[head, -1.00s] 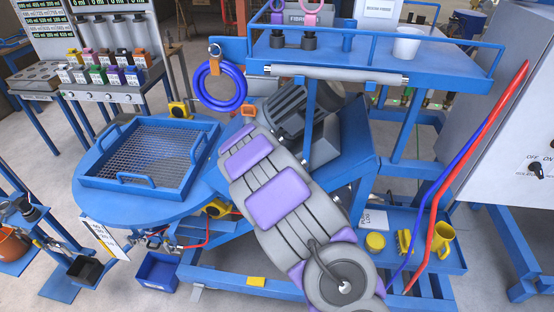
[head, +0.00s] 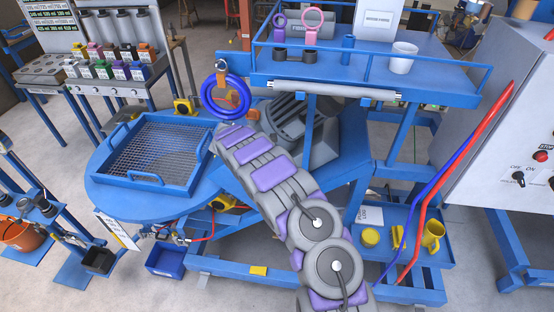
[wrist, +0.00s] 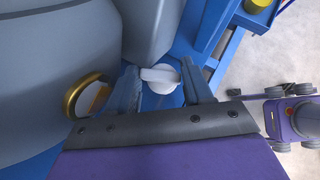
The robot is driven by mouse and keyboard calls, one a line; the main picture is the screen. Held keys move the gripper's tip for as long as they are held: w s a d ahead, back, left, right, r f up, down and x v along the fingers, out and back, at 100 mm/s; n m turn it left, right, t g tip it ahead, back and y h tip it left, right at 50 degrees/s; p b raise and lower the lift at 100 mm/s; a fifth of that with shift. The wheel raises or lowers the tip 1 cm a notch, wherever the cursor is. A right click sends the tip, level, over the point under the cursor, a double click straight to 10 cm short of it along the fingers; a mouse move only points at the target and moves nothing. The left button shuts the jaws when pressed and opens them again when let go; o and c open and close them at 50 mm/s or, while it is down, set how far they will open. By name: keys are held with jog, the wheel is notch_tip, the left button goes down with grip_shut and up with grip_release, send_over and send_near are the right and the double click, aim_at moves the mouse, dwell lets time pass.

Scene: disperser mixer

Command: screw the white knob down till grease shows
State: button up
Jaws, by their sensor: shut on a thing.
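The white knob (wrist: 158,86) shows in the wrist view as a round cap with a raised bar across it, low beside the large grey machine body (wrist: 45,75). My gripper (wrist: 158,70) has one finger on each side of the knob and is shut on it. A blue surface lies under and behind the knob. No grease can be made out around it. In the head view the knob and my fingers are hidden behind my grey and purple arm, which reaches toward the blue machine frame (head: 350,160).
A brass-coloured ring (wrist: 86,95) sits left of my fingers in the wrist view. In the head view a mesh-topped blue tray (head: 205,160) is at left, a blue shelf (head: 350,75) above, and red (head: 470,170) and blue hoses at right.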

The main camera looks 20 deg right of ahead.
jog(key=shift+w+r+m+g+p, duration=0.2)
jog(key=shift+m+g+p, duration=0.1)
jog(key=shift+m+g, duration=0.3)
jog(key=shift+m, duration=0.3)
jog(key=o, duration=0.8)
jog(key=shift+o, duration=1.1)
jog(key=shift+a+f, duration=0.1)
jog(key=shift+f, duration=0.05)
jog(key=shift+s, duration=0.1)
